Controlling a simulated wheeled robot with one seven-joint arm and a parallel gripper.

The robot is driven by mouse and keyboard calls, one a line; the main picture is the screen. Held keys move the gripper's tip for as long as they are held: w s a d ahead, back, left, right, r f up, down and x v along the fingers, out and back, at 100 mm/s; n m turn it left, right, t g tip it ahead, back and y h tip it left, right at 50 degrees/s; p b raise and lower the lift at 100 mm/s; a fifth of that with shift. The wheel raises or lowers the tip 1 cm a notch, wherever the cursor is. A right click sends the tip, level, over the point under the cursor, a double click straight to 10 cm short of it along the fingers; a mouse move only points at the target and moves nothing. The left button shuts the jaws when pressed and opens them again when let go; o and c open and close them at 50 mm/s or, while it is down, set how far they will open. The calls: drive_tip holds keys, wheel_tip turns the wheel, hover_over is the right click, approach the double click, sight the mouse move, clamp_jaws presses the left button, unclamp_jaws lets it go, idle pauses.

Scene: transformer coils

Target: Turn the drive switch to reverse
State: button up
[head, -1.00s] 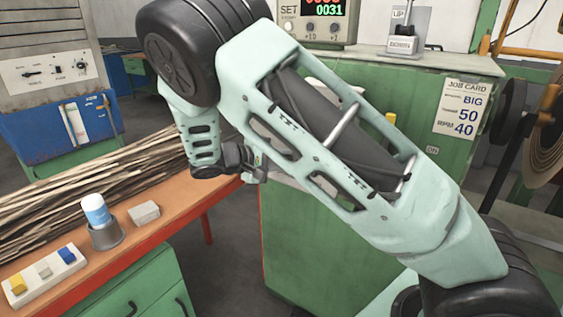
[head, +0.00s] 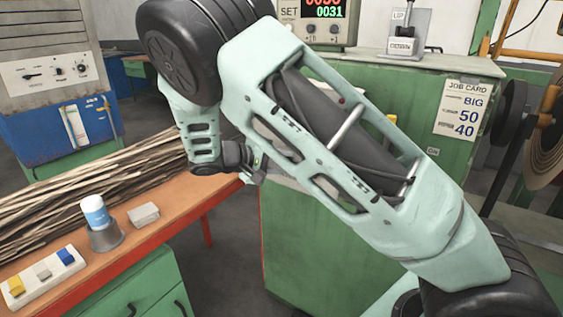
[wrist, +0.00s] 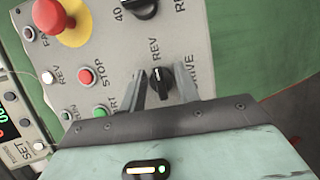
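The drive switch (wrist: 160,84) is a small black knob on a light grey control panel in the wrist view. The word REV is printed above it in the picture, and a partly covered word ending in "IVE" is at its right. My gripper (wrist: 161,84) is open, with one dark finger on each side of the knob; a narrow gap seems to show on both sides. In the head view my arm hides the switch and most of the gripper.
The panel also holds a red mushroom button (wrist: 72,18) on yellow, a red STOP button (wrist: 86,76) and a larger black knob (wrist: 140,6). In the head view, an orange-topped bench (head: 165,220) with sticks and a cup (head: 104,238) stands left of the green machine (head: 310,245).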

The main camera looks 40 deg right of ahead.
drive_tip(key=v, duration=1.7)
drive_tip(key=shift+a+b, duration=0.25)
drive_tip(key=shift+b, duration=0.05)
drive_tip(key=shift+r, duration=0.1)
drive_tip(key=s+a+n+y+p, duration=0.2)
drive_tip(key=s+a+y, duration=0.1)
drive_tip(key=s, duration=0.7)
drive_tip(key=s+a+n+y+p, duration=0.2)
drive_tip(key=s+y, duration=0.4)
drive_tip(key=s, duration=0.4)
drive_tip(key=s+a+n+t+y+p, duration=0.1)
drive_tip(key=s+a+y, duration=0.3)
drive_tip(key=s, duration=0.7)
drive_tip(key=shift+a+r+n+y+p, duration=0.35)
drive_tip(key=shift+r+n+y+p, duration=0.15)
drive_tip(key=shift+n+y+p, duration=0.3)
